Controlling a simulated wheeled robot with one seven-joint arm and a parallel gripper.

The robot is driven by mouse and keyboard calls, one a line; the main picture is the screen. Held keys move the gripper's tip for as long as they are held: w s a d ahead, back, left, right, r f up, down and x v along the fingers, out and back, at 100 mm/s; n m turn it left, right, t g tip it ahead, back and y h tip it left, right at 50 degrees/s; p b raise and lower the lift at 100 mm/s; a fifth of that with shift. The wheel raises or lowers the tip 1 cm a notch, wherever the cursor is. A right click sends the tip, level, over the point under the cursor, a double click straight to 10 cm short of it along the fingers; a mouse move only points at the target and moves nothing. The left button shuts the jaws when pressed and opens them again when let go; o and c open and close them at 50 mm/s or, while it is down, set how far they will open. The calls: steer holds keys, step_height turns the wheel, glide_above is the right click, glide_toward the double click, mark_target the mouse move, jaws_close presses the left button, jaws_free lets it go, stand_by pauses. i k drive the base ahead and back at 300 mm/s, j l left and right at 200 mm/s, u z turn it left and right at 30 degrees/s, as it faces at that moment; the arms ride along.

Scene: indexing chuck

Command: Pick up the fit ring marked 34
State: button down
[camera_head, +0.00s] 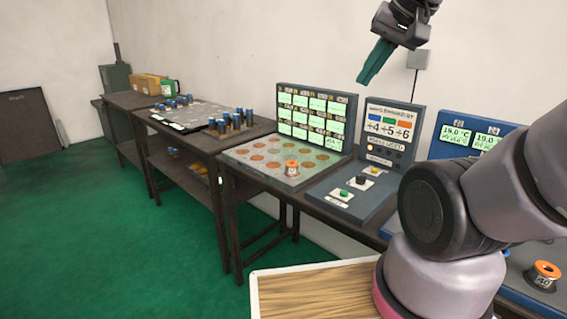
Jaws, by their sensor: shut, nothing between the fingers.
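An orange-topped ring (291,168) with a pale marked side stands on a light board (250,158) with several round orange-brown spots. Its marking is too small to read. A second orange-topped ring (543,272) stands at the lower right on a dark surface; its label looks like 40, but I cannot be sure. I cannot tell which ring, if either, is marked 34. My gripper (367,78), with green fingers, is shut and empty, raised high in the air in front of the wall, apart from both rings.
A panel of green-lit displays (314,118) stands behind the board. A grey console (350,190) with buttons is to its right, and a blue display unit (468,133) beyond. Blue-topped cylinders (230,122) stand on the left table. My arm hides part of the right side.

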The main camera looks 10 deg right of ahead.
mark_target(292, 167)
steer(key=i+j+z, duration=0.2)
steer(key=j, duration=0.2)
steer(key=j+z, duration=0.15)
steer(key=j, duration=0.25)
steer(key=j+z, duration=0.2)
steer(key=j, duration=0.2)
